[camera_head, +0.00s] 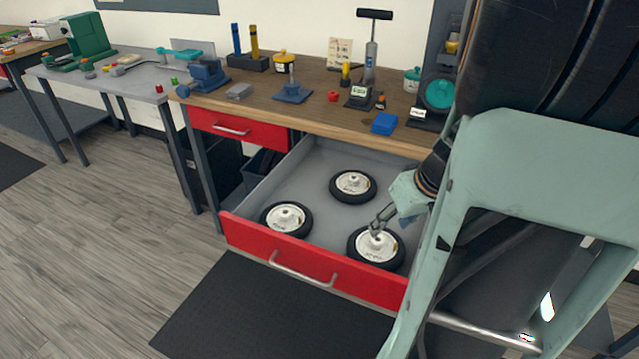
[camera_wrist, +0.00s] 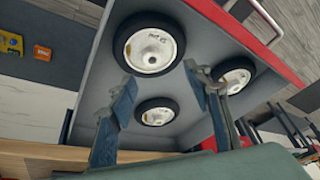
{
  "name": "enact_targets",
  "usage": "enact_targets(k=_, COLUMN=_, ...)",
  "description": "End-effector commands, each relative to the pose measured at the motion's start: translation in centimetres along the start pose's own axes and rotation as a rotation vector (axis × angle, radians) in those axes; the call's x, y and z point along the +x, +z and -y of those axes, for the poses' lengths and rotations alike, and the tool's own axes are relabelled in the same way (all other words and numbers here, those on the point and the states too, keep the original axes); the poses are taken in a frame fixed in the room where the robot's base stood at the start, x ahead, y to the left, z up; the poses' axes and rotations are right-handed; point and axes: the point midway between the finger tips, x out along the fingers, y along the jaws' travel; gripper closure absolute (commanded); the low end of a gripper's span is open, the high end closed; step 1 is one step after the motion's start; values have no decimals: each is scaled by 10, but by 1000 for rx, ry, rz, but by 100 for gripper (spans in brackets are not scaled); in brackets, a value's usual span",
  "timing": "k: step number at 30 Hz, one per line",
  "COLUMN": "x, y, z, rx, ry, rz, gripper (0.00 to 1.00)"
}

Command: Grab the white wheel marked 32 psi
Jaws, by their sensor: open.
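Three wheels with white hubs and black tyres lie flat in the open drawer. One is at the front right (camera_head: 376,246), one at the front left (camera_head: 286,219), one at the back (camera_head: 352,185). In the wrist view the front-right wheel is largest at the top (camera_wrist: 149,46), the front-left one is at right (camera_wrist: 236,76), and the back one is lower (camera_wrist: 156,112). Small dark marks show on the hubs, but I cannot read which says 32 psi. My gripper (camera_head: 381,218) is open and empty above the front-right wheel; it also shows in the wrist view (camera_wrist: 160,76).
The drawer (camera_head: 300,165) has grey walls and a red front (camera_head: 310,266) with a metal handle. The wooden bench top (camera_head: 320,90) overhangs its back and carries a pump (camera_head: 371,55), a blue block (camera_head: 384,123) and other tools. Bare drawer floor lies between the wheels.

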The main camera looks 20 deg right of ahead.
Motion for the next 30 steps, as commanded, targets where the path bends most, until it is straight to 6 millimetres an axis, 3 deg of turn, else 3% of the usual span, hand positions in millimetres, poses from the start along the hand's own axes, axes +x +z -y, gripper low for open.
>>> enact_targets(k=8, x=12, y=5, z=-13, rx=-98, ry=17, rz=-2, gripper=54)
enact_targets(k=15, x=46, y=4, z=-13, rx=-100, ry=15, rz=-1, gripper=54)
enact_targets(k=25, x=67, y=1, z=-13, rx=-100, ry=16, rz=-2, gripper=54)
enact_targets(k=30, x=88, y=-6, z=-13, rx=-101, ry=14, rz=-2, gripper=54)
